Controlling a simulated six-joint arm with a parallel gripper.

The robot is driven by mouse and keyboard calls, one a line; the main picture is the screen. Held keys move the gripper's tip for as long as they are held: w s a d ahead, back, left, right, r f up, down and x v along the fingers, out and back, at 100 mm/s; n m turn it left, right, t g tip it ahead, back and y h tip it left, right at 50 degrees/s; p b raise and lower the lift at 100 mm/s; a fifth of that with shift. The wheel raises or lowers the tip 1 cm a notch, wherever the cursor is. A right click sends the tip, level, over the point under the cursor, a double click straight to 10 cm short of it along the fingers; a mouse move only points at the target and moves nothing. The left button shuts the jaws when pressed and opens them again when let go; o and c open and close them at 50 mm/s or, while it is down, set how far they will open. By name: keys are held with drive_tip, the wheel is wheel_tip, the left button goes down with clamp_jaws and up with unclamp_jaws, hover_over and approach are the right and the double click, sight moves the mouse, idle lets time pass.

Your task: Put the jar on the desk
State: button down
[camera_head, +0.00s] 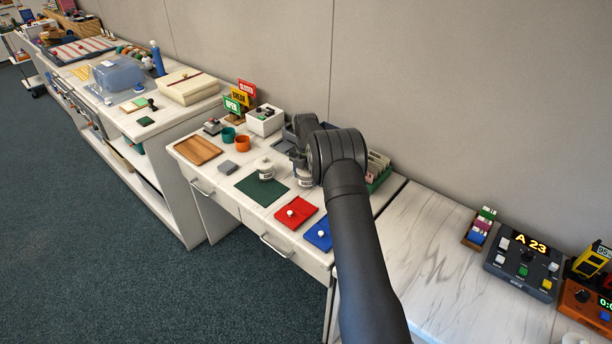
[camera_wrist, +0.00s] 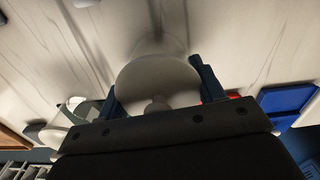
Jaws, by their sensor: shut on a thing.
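A white jar with a knobbed lid (camera_wrist: 158,85) sits between the two fingers of my gripper (camera_wrist: 158,92), which is shut on it. In the head view, my gripper (camera_head: 303,168) hangs over the desk (camera_head: 235,188), and the lower part of the held jar (camera_head: 306,182) shows beneath it. The arm hides part of it. The jar is upright and close to the desk top; I cannot tell whether it touches.
A red pad (camera_head: 296,212) and a blue pad (camera_head: 320,235), each with a white knob, lie near the front edge. Green (camera_head: 228,134) and orange (camera_head: 242,143) cups, a grey block (camera_head: 229,167) and a wooden board (camera_head: 197,150) stand left. A green-edged tray (camera_head: 380,179) is right.

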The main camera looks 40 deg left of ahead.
drive_tip(key=shift+f, duration=0.15)
drive_tip(key=shift+c, duration=1.8)
unclamp_jaws()
wheel_tip(320, 180, up, 12)
drive_tip(key=shift+r, duration=0.2)
drive_tip(key=shift+f, duration=4.15)
drive_tip(key=shift+f, duration=0.1)
